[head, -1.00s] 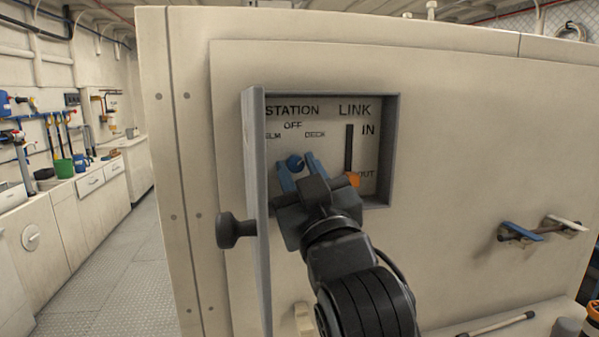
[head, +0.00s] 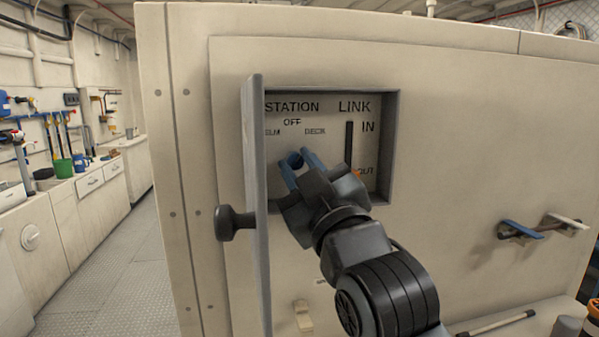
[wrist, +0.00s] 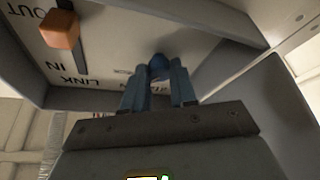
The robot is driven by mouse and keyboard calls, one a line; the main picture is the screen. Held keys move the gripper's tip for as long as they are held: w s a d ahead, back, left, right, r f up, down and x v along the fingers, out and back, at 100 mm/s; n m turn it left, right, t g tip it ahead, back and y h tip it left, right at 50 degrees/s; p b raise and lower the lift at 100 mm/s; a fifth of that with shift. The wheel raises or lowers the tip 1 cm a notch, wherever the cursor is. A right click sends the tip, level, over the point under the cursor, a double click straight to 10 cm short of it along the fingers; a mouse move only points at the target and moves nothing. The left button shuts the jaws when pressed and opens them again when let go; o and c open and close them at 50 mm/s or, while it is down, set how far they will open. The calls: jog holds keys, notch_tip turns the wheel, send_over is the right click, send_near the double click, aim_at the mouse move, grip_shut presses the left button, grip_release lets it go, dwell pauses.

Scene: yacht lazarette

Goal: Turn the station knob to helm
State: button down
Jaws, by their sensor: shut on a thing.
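The blue station knob (head: 293,159) sits in the recessed panel below the word OFF, with the helm label to its upper left and DECK to its upper right. My gripper (head: 301,160) reaches into the recess from the lower right, its two blue fingers on either side of the knob. It is shut on the knob. In the wrist view the knob (wrist: 159,66) shows between the fingertips of my gripper (wrist: 159,78). The fingers hide part of the knob, and I cannot tell which label it points at.
The open box door (head: 256,200) with a black handle (head: 234,223) stands just left of my gripper. The link slot (head: 349,145) is on the right of the panel; its orange lever (wrist: 60,29) is near OUT. The recess's grey frame (head: 393,150) surrounds the panel.

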jog(key=n+g+b, duration=0.1)
jog(key=n, duration=0.1)
jog(key=n+g+y+b, duration=0.1)
jog(key=n, duration=0.2)
jog(key=shift+d, duration=0.15)
jog(key=n+g+y+b, duration=0.1)
jog(key=n+b, duration=0.1)
jog(key=n, duration=0.2)
jog(key=shift+g+b, duration=0.35)
jog(key=shift+g, duration=0.05)
jog(key=n, duration=0.1)
jog(key=n+g+b, duration=0.1)
jog(key=n, duration=0.2)
jog(key=shift+r+n+g+h, duration=0.25)
jog(key=shift+n+g+h, duration=0.05)
jog(key=shift+n, duration=0.1)
jog(key=shift+r+n+g+h+b, duration=0.1)
jog(key=shift+n+g+h+b, duration=0.4)
jog(key=shift+n, duration=1)
jog(key=c, duration=0.9)
grip_release()
jog(key=shift+d+r, duration=0.1)
